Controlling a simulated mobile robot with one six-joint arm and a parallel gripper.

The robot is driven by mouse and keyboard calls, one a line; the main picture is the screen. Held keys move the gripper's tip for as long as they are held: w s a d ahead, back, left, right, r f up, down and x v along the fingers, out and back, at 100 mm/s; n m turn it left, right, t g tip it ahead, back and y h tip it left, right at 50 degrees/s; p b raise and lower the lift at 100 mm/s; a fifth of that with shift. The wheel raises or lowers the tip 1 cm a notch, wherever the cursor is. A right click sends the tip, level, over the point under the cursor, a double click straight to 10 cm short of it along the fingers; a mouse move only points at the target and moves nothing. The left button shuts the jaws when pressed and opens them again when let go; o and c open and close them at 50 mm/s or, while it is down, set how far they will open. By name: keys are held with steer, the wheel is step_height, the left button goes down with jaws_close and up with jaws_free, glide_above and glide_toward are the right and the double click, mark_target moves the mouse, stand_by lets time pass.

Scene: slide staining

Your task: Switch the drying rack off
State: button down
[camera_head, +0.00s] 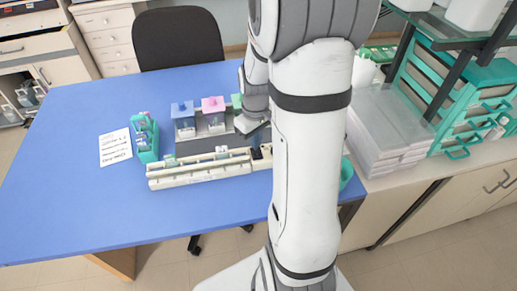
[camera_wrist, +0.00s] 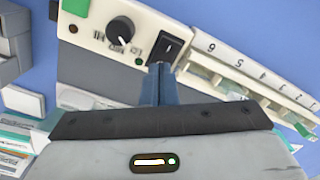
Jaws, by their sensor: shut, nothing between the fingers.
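The drying rack (camera_head: 203,170) is a long cream unit on the blue table in the head view. My arm covers its right end there. In the wrist view the rack's panel (camera_wrist: 92,38) carries a black knob (camera_wrist: 120,30) and a black rocker switch (camera_wrist: 171,46). A numbered row of slots (camera_wrist: 245,65) runs to the right of the switch. My gripper (camera_wrist: 166,72) is shut and empty. Its fingertips are at the near edge of the switch. I cannot tell whether they touch it. The switch's on or off position is not clear.
A green slide holder (camera_head: 146,138) and a printed sheet (camera_head: 115,147) lie to the left. Stacked clear boxes (camera_head: 385,130) stand on the right counter. The table's left side is clear.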

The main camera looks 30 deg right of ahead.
step_height(320, 180, up, 6)
steer(key=p, duration=0.3)
steer(key=shift+f+p, duration=0.1)
steer(key=shift+p, duration=0.3)
steer(key=s+a+r+m+t, duration=0.2)
steer(key=s+a+r+t, duration=0.1)
steer(key=s+a+r, duration=0.8)
step_height(320, 180, up, 2)
steer(key=shift+s+a+m, duration=0.35)
steer(key=shift+s+m, duration=0.05)
steer(key=shift+s, duration=0.4)
